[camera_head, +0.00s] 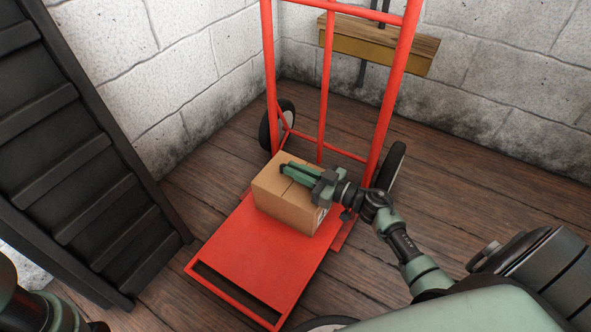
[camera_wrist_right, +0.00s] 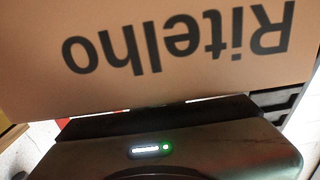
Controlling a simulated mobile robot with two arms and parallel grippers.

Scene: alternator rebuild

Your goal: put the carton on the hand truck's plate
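The brown cardboard carton (camera_head: 285,205) stands upright on the back part of the red hand truck's plate (camera_head: 245,255), close to the uprights. In the right wrist view, the carton's face (camera_wrist_right: 185,50) fills the upper half, with "Ritelho" printed upside down. My right gripper (camera_head: 300,173) reaches in from the right, its fingers lying over the carton's top near the back edge. Whether the fingers press on the carton is unclear, and the wrist view does not show the fingertips. Only part of my left arm shows at the lower left; its gripper is out of view.
The hand truck's red frame (camera_head: 396,85) rises behind the carton, with wheels either side. A black ribbed ramp-like structure (camera_head: 85,160) stands at left. A wooden ledge (camera_head: 375,42) is on the block wall behind. The plate's front part is bare.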

